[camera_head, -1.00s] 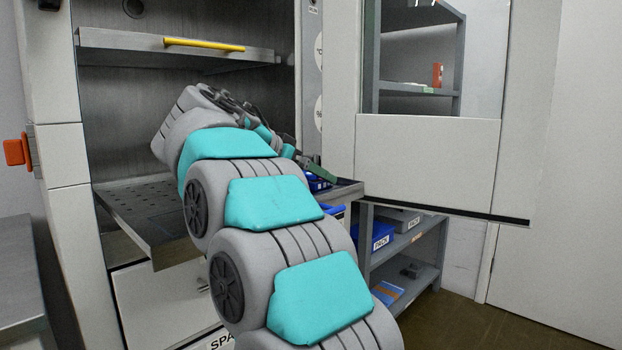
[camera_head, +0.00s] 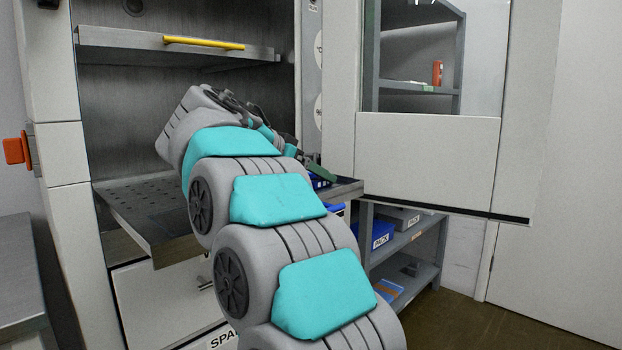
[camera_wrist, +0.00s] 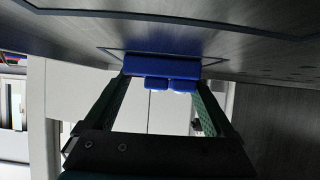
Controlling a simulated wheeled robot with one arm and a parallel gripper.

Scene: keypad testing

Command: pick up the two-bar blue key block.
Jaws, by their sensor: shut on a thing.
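My gripper is shut on the block's two ends. The block is at, or very close to, a grey metal surface inside a thin dark outline; I cannot tell whether it touches. In the head view, my gripper (camera_head: 322,174) is at the right end of the pull-out tray (camera_head: 347,190). Only a sliver of the blue block (camera_head: 318,183) shows there, mostly hidden by a finger.
A shelf (camera_head: 120,42) with a yellow bar (camera_head: 204,44) spans the cabinet above my arm. The open door panel (camera_head: 428,165) stands close to the right of my gripper. A low rack (camera_head: 412,240) with blue and grey bins is below it.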

